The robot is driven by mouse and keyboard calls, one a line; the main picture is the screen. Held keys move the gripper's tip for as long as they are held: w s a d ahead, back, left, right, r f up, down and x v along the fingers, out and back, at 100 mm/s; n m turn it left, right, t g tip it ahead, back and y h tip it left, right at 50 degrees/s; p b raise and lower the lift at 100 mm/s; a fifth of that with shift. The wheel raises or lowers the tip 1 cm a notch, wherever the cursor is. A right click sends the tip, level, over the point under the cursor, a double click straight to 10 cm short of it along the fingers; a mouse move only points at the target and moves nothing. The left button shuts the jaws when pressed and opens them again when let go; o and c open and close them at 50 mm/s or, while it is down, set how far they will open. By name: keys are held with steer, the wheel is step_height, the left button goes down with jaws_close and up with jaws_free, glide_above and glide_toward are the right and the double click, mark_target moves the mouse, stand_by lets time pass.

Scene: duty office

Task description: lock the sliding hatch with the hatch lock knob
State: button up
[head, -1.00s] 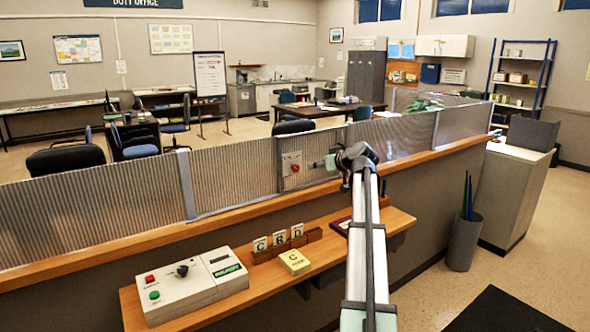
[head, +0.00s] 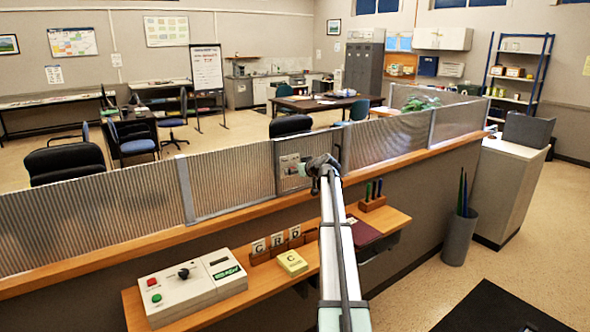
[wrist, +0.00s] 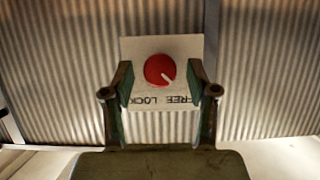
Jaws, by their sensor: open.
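The hatch lock knob (wrist: 159,70) is a round red dial with a white pointer line. It sits on a pale plate (wrist: 132,48) marked LOCK and FREE, upside down in the wrist view. The pointer slants to the lower right, toward the FREE side. The plate (head: 287,162) is on the ribbed sliding hatch (head: 262,184) above the counter; the knob is hidden in the head view. My gripper (wrist: 160,82) is open, one finger to each side of the knob, with gaps between. In the head view, my gripper (head: 308,168) is close to the plate.
The wooden counter ledge (head: 230,218) runs below the screen. A lower shelf (head: 262,293) holds a control box (head: 180,290), letter cards (head: 276,241), a yellow block (head: 291,263), a dark red book (head: 362,232) and a pen holder (head: 373,202). A grey bin (head: 458,240) stands right.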

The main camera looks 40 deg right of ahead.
jaws_close()
steer(key=shift+w+f+b, duration=0.1)
steer(key=shift+b, duration=0.5)
steer(key=m+t+y+b, duration=0.1)
steer(key=m+y+b, duration=0.1)
steer(key=m+b, duration=0.2)
steer(key=m+t+y+b, duration=0.1)
steer(key=m+y+b, duration=0.1)
steer(key=m+b, duration=0.2)
steer(key=d+m+t+y+b, duration=0.1)
steer(key=m+y+b, duration=0.1)
steer(key=m+b, duration=0.2)
steer(key=shift+f+m+t+y, duration=0.25)
steer(key=shift+m+t+y, duration=0.05)
steer(key=shift+m, duration=0.4)
stand_by(0.4)
